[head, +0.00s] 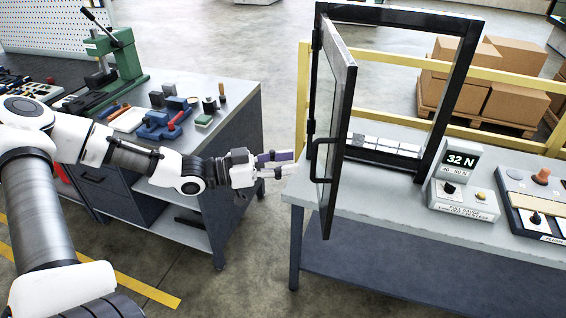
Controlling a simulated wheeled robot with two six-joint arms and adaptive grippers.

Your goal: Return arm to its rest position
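My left arm reaches in from the left, and its gripper (276,165) is over the gap between the two benches. Its fingers point right and look apart, with nothing clear between them. The upper finger looks purple-grey and the lower one white. The gripper is left of the dark-framed door (343,130) and its black handle (318,160), apart from both. The door stands open, swung toward me from the left post of the black frame (455,90) on the right bench. My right gripper is not in view.
The right bench (400,205) also bears a gauge box with a 32 N display (461,161) and a control panel (540,195). The left bench holds a green press (120,70) and several small tools. A yellow rail (380,60) and cardboard boxes (515,100) are behind.

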